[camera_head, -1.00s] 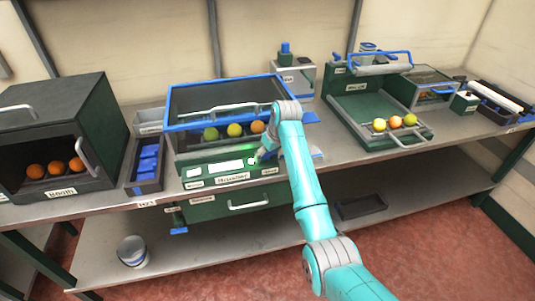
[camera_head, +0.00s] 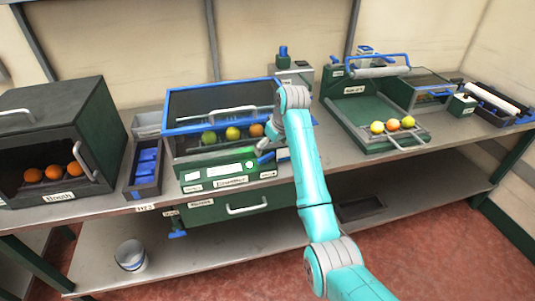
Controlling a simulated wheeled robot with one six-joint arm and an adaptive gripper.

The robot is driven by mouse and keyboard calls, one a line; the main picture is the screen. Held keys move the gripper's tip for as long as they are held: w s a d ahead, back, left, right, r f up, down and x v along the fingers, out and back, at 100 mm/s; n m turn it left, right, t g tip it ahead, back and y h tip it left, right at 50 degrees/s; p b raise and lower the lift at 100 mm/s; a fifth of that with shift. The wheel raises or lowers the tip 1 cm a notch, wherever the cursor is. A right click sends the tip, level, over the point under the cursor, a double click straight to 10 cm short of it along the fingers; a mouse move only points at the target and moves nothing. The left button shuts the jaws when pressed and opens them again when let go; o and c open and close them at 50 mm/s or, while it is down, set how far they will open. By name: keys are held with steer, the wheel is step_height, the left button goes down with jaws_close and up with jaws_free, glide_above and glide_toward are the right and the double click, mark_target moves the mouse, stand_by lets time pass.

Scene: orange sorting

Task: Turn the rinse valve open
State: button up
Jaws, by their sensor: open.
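No part carries a label I can read as the rinse valve. A small blue handle (camera_head: 177,234) hangs below the bench edge, left of the green drawer (camera_head: 245,205). Another blue knob (camera_head: 283,51) tops a grey box at the back. My gripper (camera_head: 263,153) is small and partly hidden by my wrist. It is open at the front right of the blue-framed glass-lidded unit (camera_head: 172,130), close to its front panel and well right of and above the low blue handle. I cannot tell whether it touches the panel, where a green light (camera_head: 250,165) glows.
A dark booth (camera_head: 95,115) with oranges stands at left, beside a bin of blue pieces (camera_head: 146,190). Several coloured fruits sit in the unit. A green tray station (camera_head: 360,112) with fruits is at right. A bucket (camera_head: 131,254) stands on the lower shelf.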

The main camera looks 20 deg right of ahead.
steer(key=shift+v, duration=2.45)
